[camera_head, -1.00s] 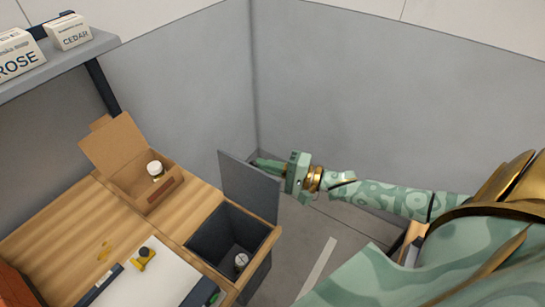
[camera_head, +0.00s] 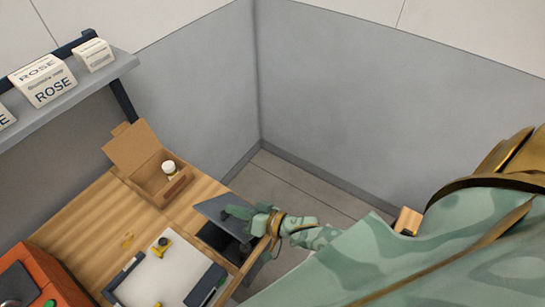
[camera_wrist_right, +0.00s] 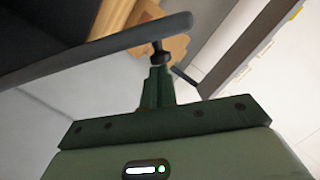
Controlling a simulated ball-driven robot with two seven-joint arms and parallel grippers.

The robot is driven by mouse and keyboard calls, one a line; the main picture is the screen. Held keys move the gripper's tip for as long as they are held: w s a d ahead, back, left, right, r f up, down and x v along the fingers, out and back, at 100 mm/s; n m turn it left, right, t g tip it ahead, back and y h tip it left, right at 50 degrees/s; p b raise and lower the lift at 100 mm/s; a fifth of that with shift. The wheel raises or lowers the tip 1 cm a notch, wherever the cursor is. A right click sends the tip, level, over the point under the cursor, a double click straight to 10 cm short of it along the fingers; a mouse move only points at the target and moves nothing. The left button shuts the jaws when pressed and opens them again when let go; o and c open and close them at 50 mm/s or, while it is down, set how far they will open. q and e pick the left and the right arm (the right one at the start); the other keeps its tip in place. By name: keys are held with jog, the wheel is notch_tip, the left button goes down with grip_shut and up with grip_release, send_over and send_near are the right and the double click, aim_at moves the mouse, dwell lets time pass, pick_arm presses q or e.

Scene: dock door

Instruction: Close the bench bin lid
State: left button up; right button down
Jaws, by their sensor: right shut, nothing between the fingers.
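The bench bin (camera_head: 215,238) is a dark box set into the right end of the wooden bench. Its grey lid (camera_head: 213,206) is tilted partly down over the opening, with a dark gap still showing below its near edge. My right gripper (camera_head: 232,211) is shut and empty, with its fingers overlapping the lid's right part; I cannot tell for sure whether they touch it. In the right wrist view the closed fingertips (camera_wrist_right: 158,62) are beside a dark panel edge (camera_wrist_right: 110,45) that looks like the lid. My left gripper is not in view.
An open cardboard box (camera_head: 150,180) holding a white-capped jar (camera_head: 170,168) stands behind the bin on the bench (camera_head: 95,220). A clipboard-like white board (camera_head: 160,278) with a yellow tool (camera_head: 162,246) lies left of the bin. A shelf (camera_head: 70,95) with small boxes is at upper left.

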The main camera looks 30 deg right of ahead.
jog(key=s+a+f+n+h+b, duration=0.2)
jog(key=a+f+n+b, duration=0.2)
jog(key=f, duration=0.5)
jog(key=shift+s+a+f+n+t+b, duration=0.2)
jog(key=shift+s+a+n+t+b, duration=0.15)
jog(key=shift+a+n, duration=0.6)
jog(key=shift+a+m, duration=0.25)
